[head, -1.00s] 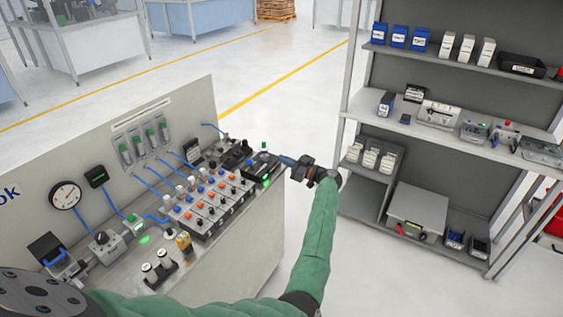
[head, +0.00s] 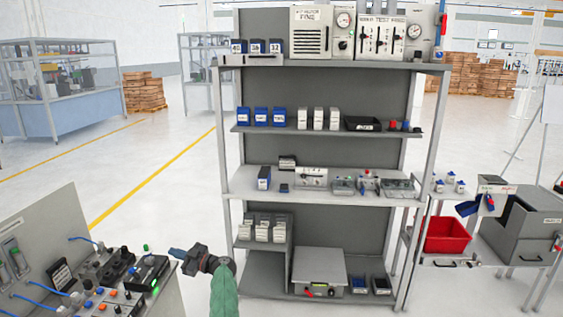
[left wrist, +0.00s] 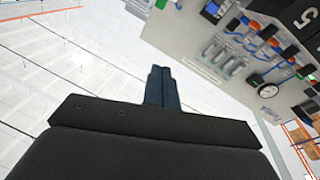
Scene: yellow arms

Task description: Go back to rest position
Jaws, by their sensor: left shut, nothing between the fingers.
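My left gripper (head: 183,257) shows at the lower left of the head view, at the end of a green-sleeved arm. It is beside the right end of the control panel bench (head: 40,235), close to a black box with a green light (head: 148,272). In the left wrist view the two dark blue fingers (left wrist: 161,86) are together with nothing between them. The panel with its gauge (left wrist: 272,78) shows tilted at the upper right there. My right gripper is in neither view.
A grey shelf unit (head: 232,170) with boxes and devices stands ahead. A side table at the right holds a red bin (head: 447,236) and a grey machine (head: 525,228). Pallet stacks (head: 472,75) stand far back. Open floor (head: 150,215) lies between bench and shelf.

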